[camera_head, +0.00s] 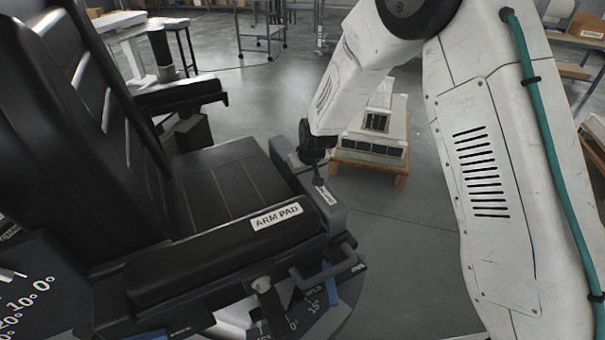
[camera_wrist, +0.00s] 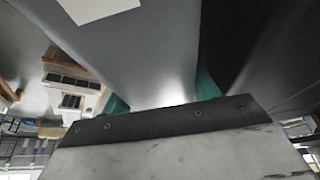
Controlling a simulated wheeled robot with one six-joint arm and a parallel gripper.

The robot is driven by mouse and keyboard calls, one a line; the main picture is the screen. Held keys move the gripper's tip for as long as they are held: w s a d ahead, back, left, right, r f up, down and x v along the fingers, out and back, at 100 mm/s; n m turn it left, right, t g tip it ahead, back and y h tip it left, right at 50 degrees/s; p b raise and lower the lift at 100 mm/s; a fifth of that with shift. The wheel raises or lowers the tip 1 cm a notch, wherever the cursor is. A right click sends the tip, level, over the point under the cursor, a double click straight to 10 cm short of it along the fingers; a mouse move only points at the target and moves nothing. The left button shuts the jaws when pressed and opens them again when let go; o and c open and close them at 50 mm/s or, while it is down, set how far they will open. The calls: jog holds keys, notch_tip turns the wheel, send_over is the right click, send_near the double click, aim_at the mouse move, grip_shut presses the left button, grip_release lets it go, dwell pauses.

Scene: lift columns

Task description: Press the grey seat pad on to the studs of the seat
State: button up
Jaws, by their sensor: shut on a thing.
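The grey seat pad (camera_head: 335,216), with a white label, is at the front edge of the black seat (camera_head: 225,185). It partly hides behind the arm pad in the head view. My gripper (camera_head: 318,181) comes down from above at the pad and is shut on it. In the wrist view the grey pad (camera_wrist: 150,45) fills the middle, between the teal fingers of my gripper (camera_wrist: 160,97). No studs show, and I cannot tell whether the pad touches them or sits above them.
The black arm pad (camera_head: 230,240), labelled ARM PAD, runs along the near side of the seat. A tall black backrest (camera_head: 75,130) stands at left. A far armrest (camera_head: 180,95) is behind the seat. A low wooden stand (camera_head: 370,160) with a pale model is on the floor beyond.

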jog(key=shift+f, duration=0.25)
jog(key=shift+f, duration=0.2)
jog(key=shift+f, duration=0.2)
dwell(1.7)
jog(key=o, duration=1.7)
jog(key=shift+d, duration=0.1)
jog(key=shift+a, duration=0.2)
jog(key=shift+c, duration=0.5)
jog(key=shift+r, duration=0.25)
jog(key=shift+o, duration=0.2)
jog(key=shift+r, duration=0.65)
jog(key=shift+r, duration=0.2)
